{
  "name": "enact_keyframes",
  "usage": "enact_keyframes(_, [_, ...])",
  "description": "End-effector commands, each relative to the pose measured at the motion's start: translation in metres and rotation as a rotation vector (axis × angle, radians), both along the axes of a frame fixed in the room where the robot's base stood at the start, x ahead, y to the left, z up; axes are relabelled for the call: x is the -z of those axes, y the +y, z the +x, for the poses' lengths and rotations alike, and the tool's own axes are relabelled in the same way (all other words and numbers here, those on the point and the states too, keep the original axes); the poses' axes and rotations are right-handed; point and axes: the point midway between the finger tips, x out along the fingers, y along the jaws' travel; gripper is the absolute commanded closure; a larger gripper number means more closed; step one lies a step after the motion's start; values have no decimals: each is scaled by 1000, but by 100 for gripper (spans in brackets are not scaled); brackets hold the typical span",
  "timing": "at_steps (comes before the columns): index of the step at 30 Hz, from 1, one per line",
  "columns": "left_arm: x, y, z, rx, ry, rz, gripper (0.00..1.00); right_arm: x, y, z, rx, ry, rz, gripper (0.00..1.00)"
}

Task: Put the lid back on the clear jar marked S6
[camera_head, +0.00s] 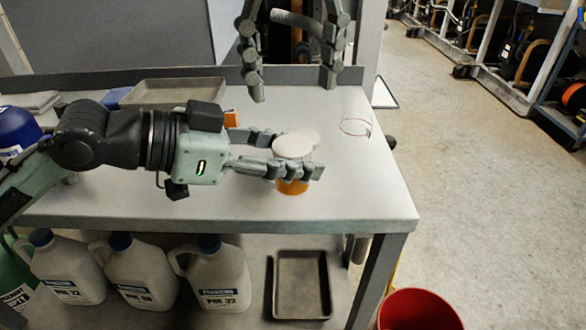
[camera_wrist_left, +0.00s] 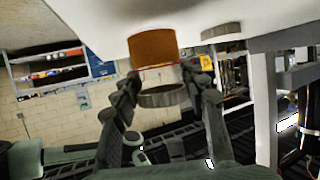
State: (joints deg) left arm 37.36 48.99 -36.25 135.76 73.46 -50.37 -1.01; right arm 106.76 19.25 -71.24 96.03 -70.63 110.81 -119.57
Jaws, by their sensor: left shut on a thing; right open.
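I cannot tell whether lid and jar touch, and no S6 mark is readable. My right gripper (camera_head: 296,90) is open and empty above the table's back edge.
A grey tray (camera_head: 175,92) lies at the back left. White jugs (camera_head: 215,275) and another tray (camera_head: 301,285) are below; a red bucket (camera_head: 418,312) stands front right.

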Motion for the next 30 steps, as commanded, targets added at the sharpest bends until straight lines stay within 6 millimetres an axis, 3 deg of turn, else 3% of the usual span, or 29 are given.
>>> enact_keyframes(8, [1, 0, 0, 0, 2, 2, 100, 8, 0, 0, 2, 1, -1, 38])
enact_keyframes(21, [1, 0, 0, -1, 2, 3, 100, 69, 0, 0, 4, 1, 0, 38])
enact_keyframes(30, [1, 0, 0, -1, 2, 3, 100, 81, 1, 1, 3, -2, 1, 38])
